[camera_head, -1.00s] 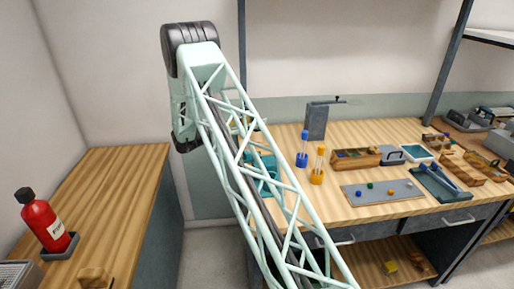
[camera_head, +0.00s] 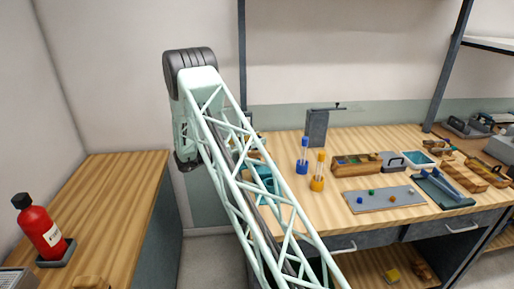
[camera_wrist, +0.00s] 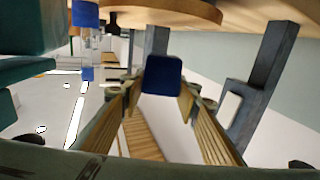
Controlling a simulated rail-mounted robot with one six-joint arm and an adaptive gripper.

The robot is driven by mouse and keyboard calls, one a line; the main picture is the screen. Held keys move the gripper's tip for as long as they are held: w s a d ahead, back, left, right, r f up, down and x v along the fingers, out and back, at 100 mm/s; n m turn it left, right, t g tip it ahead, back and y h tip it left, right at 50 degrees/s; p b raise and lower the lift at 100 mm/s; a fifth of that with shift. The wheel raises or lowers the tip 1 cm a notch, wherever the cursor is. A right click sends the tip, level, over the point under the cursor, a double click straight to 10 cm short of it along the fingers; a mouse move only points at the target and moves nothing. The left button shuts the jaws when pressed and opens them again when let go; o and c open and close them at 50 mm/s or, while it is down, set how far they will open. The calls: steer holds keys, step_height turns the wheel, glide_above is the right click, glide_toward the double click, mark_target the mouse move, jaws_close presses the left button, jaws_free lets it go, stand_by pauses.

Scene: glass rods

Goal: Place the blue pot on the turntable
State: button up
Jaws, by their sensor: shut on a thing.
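My gripper (camera_wrist: 158,98) shows in the wrist view, with a finger on each side of a dark blue, block-like piece (camera_wrist: 162,75). This piece looks like the blue pot, and the gripper is shut on it. In the wrist view a round wooden disc (camera_wrist: 160,12), which may be the turntable, spans the top edge beyond the blue piece. The blue piece appears below the disc in the picture; I cannot tell whether they touch. In the head view my lattice arm hides the gripper, and I cannot make out the held pot or the disc there.
A glass-rod stand with blue ends (camera_head: 302,158) and one with orange ends (camera_head: 318,172) stand on the wooden workbench (camera_head: 300,205). A grey tray (camera_head: 384,199) and wooden boxes lie to their right. A red extinguisher (camera_head: 40,228) stands on the left counter (camera_head: 125,185).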

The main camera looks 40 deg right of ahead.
steer(key=shift+f+b, duration=0.4)
steer(key=shift+f, duration=1.45)
steer(key=shift+f, duration=0.1)
steer(key=o, duration=1)
steer(key=shift+c, duration=0.2)
steer(key=shift+a, duration=0.15)
steer(key=w+a+p, duration=0.2)
steer(key=a, duration=0.9)
steer(key=shift+a, duration=0.3)
steer(key=shift+w+r, duration=0.2)
